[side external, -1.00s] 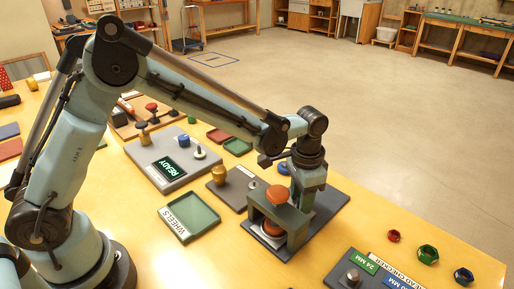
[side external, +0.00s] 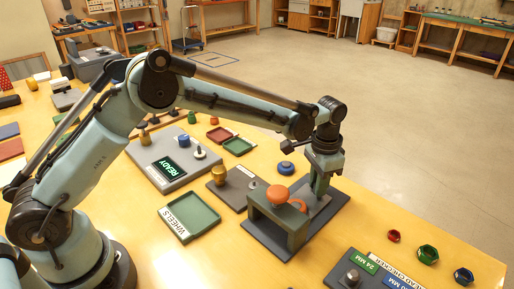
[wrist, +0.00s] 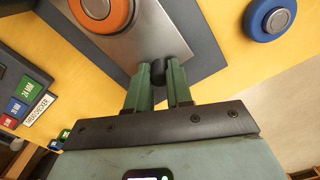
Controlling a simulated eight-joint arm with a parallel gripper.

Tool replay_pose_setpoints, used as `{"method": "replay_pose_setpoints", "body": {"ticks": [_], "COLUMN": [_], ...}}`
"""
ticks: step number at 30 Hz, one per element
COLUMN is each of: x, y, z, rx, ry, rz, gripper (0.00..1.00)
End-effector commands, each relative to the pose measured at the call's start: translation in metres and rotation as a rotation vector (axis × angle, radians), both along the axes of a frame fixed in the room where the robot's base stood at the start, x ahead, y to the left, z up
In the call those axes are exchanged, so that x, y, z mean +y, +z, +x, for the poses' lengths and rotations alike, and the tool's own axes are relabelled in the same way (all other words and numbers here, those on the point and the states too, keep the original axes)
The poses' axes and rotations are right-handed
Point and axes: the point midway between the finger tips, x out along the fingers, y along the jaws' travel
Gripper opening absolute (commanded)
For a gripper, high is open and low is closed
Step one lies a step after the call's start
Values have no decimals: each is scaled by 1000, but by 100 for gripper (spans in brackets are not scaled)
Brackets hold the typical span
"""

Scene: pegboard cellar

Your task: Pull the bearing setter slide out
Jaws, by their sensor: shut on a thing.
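The bearing setter has a grey-green bridge (side external: 282,221) with an orange cap (side external: 277,194) on top, standing on a dark base plate (side external: 262,236). Its slide, a bare metal plate (side external: 318,207), sticks out from the bridge on the far right side. The slide also shows in the wrist view (wrist: 133,50). An orange wheel (wrist: 101,11) sits on the slide; in the side view it shows partly behind the cap (side external: 299,204). My gripper (wrist: 158,75) is shut on the slide's black knob (wrist: 158,66). In the side view my gripper (side external: 319,194) hides the knob.
A blue wheel (side external: 286,168) lies on the table near the base plate. A green tray marked WHEELS (side external: 192,216) and a grey panel reading READY (side external: 165,158) stand to the left.

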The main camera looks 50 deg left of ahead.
Motion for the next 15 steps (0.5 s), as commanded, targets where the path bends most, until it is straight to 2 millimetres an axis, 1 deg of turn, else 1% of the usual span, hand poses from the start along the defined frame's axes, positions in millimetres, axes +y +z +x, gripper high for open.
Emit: {"method": "replay_pose_setpoints", "body": {"ticks": [1,3,6,9,15], "x": [0,0,0,-1,0], "y": [0,0,0,0,1], "z": [9,19,30,38,43], "rx": [1,1,1,1,-3], "ry": [0,0,0,0,0], "rz": [-2,-2,-2,-2,-3], "gripper": [0,0,0,0,0]}}
